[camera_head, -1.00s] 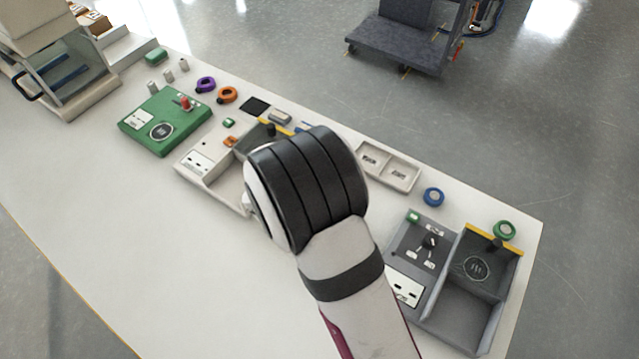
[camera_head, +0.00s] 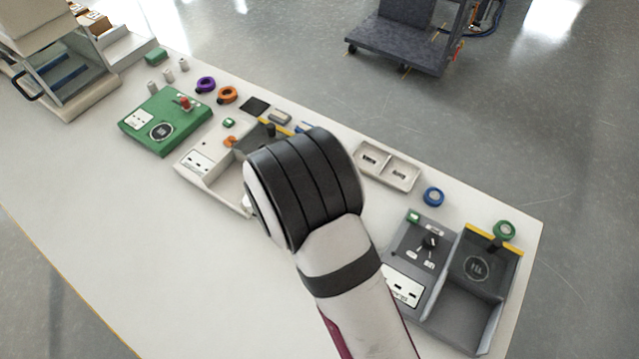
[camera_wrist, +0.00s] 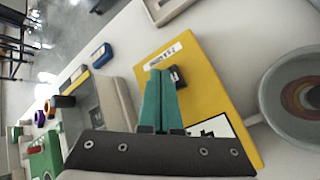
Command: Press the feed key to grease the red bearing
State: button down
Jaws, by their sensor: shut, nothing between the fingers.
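My gripper (camera_wrist: 160,75) has two teal fingers that are pressed together with nothing between them. The fingertips are over a yellow box (camera_wrist: 205,85) with a white label. A small black block that looks like a key (camera_wrist: 178,77) is on the box, just right of the fingertips. I cannot tell whether they touch. A round grey cup (camera_wrist: 272,95) stands right of the box, with yellow, orange and dark red rings inside. I cannot tell if one of these is the red bearing. In the head view my arm hides the gripper, the yellow box and the cup.
A beige station (camera_head: 190,171), a green box (camera_head: 143,113) and a grey station (camera_head: 439,305) stand on the white table (camera_head: 150,250). A two-well tray (camera_head: 388,167) and a blue ring (camera_head: 433,196) lie behind my arm. The table's front left is clear.

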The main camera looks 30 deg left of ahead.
jog(key=shift+f, duration=0.65)
dwell(0.7)
jog(key=shift+r, duration=1)
jog(key=shift+r, duration=2.55)
